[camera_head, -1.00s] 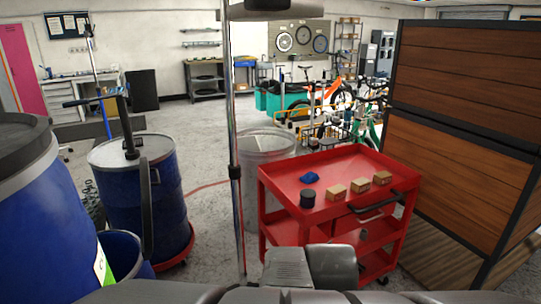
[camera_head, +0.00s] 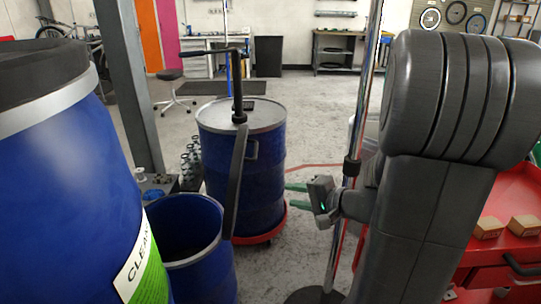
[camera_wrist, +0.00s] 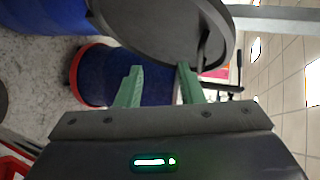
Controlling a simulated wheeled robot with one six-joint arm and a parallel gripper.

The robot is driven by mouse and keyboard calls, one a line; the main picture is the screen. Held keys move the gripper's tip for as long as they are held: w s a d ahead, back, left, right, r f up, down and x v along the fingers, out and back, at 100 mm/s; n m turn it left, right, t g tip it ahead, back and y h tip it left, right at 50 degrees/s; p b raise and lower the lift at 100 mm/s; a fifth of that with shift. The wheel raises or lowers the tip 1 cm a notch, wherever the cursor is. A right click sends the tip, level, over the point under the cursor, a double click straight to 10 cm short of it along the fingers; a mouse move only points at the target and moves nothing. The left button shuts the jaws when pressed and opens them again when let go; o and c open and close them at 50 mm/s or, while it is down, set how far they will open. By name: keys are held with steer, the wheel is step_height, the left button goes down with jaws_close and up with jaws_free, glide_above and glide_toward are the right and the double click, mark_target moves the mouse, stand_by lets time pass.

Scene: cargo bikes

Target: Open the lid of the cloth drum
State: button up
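A big blue drum (camera_head: 65,170) stands close at the left in the head view, with a white and green label reading "CLEAN…"; the rest of the label is cut off. Its dark lid (camera_head: 40,62) lies on top, above a pale rim band. A dark lid (camera_wrist: 165,30) also shows large at the top of the sideways wrist view, beyond the fingertips. My gripper (camera_head: 297,200) is right of the drum, well apart from it and lower than its lid. Its green fingers (camera_wrist: 158,85) are spread, with nothing between them.
A second blue drum (camera_head: 270,175) with a black pump stands on a red wheeled base (camera_head: 265,234). An open blue bin (camera_head: 205,262) sits in front of it. A grey post (camera_head: 130,80) rises behind the big drum. A red cart (camera_head: 515,195) is at right.

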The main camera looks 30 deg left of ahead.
mark_target(256, 150)
steer(key=w+a+y, duration=0.1)
steer(key=w+a, duration=0.2)
steer(key=a, duration=0.3)
steer(key=w+a+r+m+t+y, duration=0.1)
steer(key=w+a, duration=0.3)
steer(key=a, duration=0.2)
steer(key=w+a+r+t+y, duration=0.1)
steer(key=w+a, duration=0.2)
steer(key=a, duration=0.3)
steer(key=shift+w+a+r, duration=0.2)
steer(key=shift+w+a, duration=0.1)
steer(key=shift+a, duration=0.1)
steer(key=shift+c, duration=0.4)
jaws_close()
